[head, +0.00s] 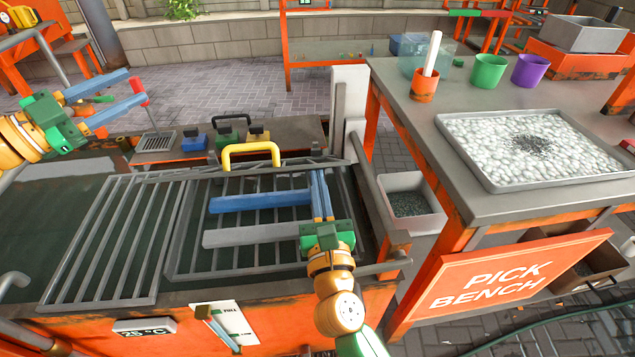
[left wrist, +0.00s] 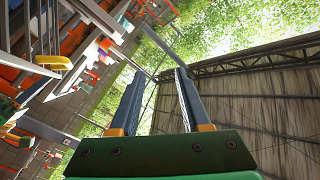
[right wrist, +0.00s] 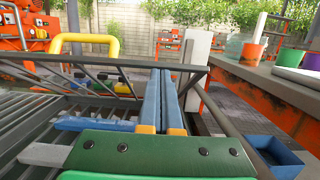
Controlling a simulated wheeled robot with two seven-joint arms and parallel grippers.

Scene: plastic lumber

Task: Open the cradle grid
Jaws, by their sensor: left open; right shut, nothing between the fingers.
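The cradle grid (head: 190,232) is a grey barred frame over the dark tank. A yellow handle (head: 250,147) stands at its far edge and also shows in the right wrist view (right wrist: 85,38). A blue plank (head: 260,202) and a grey plank (head: 250,236) lie across the barred area. My right gripper (head: 318,174) is shut and empty over the grid's right part, its fingers pointing toward the far rail, right of the handle. I cannot tell whether they touch the rail. My left gripper (head: 139,90) is open and empty, raised at the upper left, away from the grid.
The pick bench (head: 455,195) stands at the right with a tray of white pellets (head: 480,185) and cups. A grey bin (head: 412,222) sits between tank and bench. Behind the handle is a shelf (head: 300,135) with small blocks. A temperature display (head: 145,327) is on the tank's front.

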